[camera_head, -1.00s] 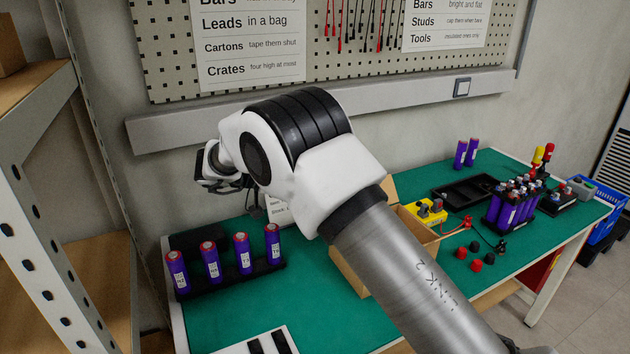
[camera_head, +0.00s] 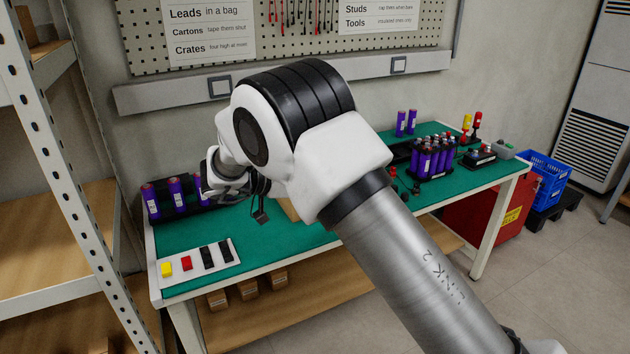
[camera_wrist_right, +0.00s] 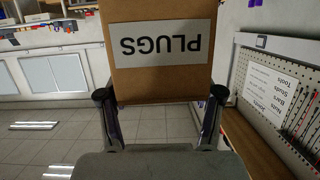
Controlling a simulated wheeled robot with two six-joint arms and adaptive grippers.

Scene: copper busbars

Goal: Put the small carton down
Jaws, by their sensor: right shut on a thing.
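The small carton (camera_wrist_right: 155,75) is brown with a white label reading PLUGS, upside down in the right wrist view. My right gripper (camera_wrist_right: 161,95) has one finger on each side of it and is shut on it. My left gripper is not in view.
A green-topped bench (camera_head: 195,234) runs along the wall. It bears purple cells (camera_head: 176,194), a white strip with coloured pieces (camera_head: 198,261) and a cell pack (camera_head: 430,158). Small cartons (camera_head: 247,289) sit on its lower shelf. A shelving rack (camera_head: 62,130) stands left; a blue crate (camera_head: 548,178) is right.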

